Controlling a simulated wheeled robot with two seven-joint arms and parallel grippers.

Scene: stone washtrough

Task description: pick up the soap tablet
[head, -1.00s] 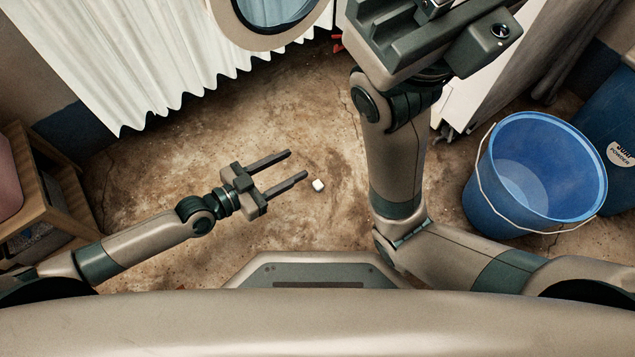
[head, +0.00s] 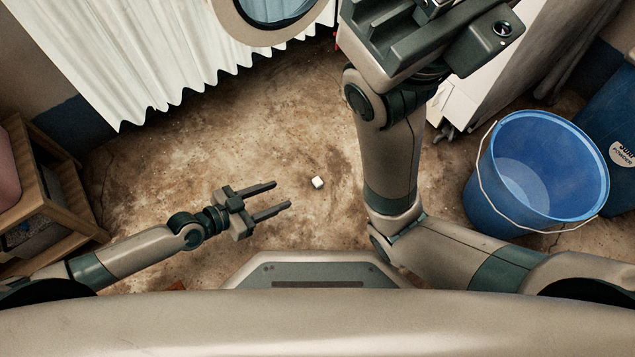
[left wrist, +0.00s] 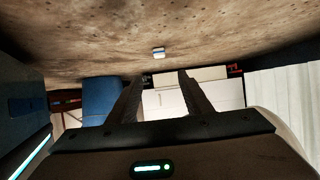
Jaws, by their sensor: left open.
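The soap tablet (head: 318,183) is a small white block lying on the brown floor, in the middle of the head view. It also shows in the left wrist view (left wrist: 158,53), in line with the gap between the fingers and beyond their tips. My left gripper (head: 282,194) is open and empty. Its fingertips are a short way to the left of the tablet and apart from it. Both fingers also show in the left wrist view (left wrist: 159,78). My right arm rises on the right; its gripper body (head: 425,35) is at the top edge, and its fingertips cannot be made out.
A blue bucket (head: 482,190) with a wire handle stands at the right. A wooden shelf (head: 75,205) is at the left edge, and a white curtain (head: 150,65) hangs at the upper left. The floor around the tablet is clear.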

